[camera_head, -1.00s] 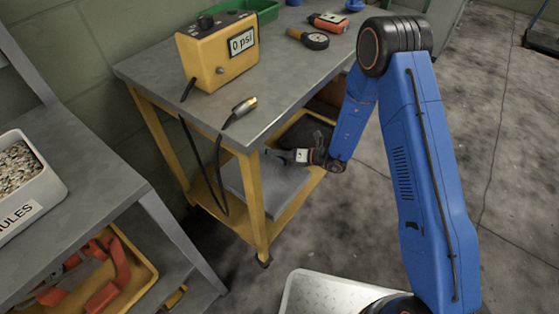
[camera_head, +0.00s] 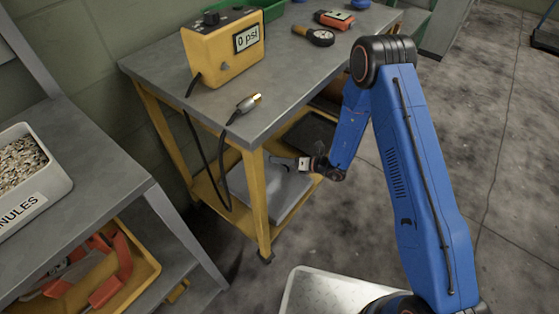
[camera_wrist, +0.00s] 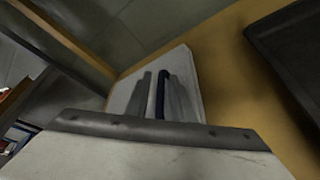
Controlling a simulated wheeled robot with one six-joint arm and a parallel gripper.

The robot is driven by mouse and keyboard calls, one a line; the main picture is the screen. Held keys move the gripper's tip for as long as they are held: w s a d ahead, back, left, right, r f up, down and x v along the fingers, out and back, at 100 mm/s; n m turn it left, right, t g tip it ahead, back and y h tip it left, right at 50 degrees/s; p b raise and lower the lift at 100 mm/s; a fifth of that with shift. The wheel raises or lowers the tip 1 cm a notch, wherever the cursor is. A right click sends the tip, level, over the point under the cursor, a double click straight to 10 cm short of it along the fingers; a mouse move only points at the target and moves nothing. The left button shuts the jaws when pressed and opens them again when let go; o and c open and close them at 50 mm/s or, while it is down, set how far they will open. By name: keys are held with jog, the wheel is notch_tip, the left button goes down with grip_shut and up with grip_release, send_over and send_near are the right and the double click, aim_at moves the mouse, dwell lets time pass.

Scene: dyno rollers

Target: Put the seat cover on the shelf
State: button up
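The seat cover (camera_head: 268,192) appears to be the flat light grey panel at the cart's lower shelf (camera_head: 207,190). In the wrist view the panel (camera_wrist: 120,95) has a dark upright strip (camera_wrist: 162,92) standing between my fingers. My gripper (camera_head: 290,161) reaches in from the right under the tabletop. It looks shut on that strip of the seat cover, with a finger on each side. The yellow shelf (camera_wrist: 222,70) shows beside the panel. I cannot tell whether the panel's underside touches the shelf.
A black tray (camera_head: 312,132) lies beside the panel on the shelf. The tabletop (camera_head: 290,75) above carries a yellow gauge box (camera_head: 222,48), a cable and tools. A grey bench (camera_head: 95,195) with a granule bin (camera_head: 25,175) stands at left.

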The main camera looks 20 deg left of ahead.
dwell(0.3)
jog(key=v, duration=1.2)
jog(key=shift+r, duration=0.45)
jog(key=s+d+r+n+g+h, duration=0.1)
jog(key=s+d+r+n+g, duration=0.25)
jog(key=r, duration=0.55)
jog(key=s+d+r+n+h, duration=0.1)
jog(key=s+d+r+n, duration=0.25)
jog(key=r+n, duration=0.4)
jog(key=s+d+r+n+g+h, duration=0.15)
jog(key=s+r+n, duration=0.3)
jog(key=r, duration=0.55)
jog(key=s+d+r+n+t+h, duration=0.2)
jog(key=s+d, duration=0.4)
jog(key=d, duration=0.3)
jog(key=s+d+r+n+t+h, duration=0.3)
jog(key=s+d+r+n+h, duration=0.2)
jog(key=d, duration=0.5)
jog(key=s+d+r+n+t+h, duration=0.3)
jog(key=s+d+r+n, duration=0.3)
jog(key=d, duration=0.4)
jog(key=shift+s+r+h, duration=0.55)
jog(key=shift+s, duration=0.45)
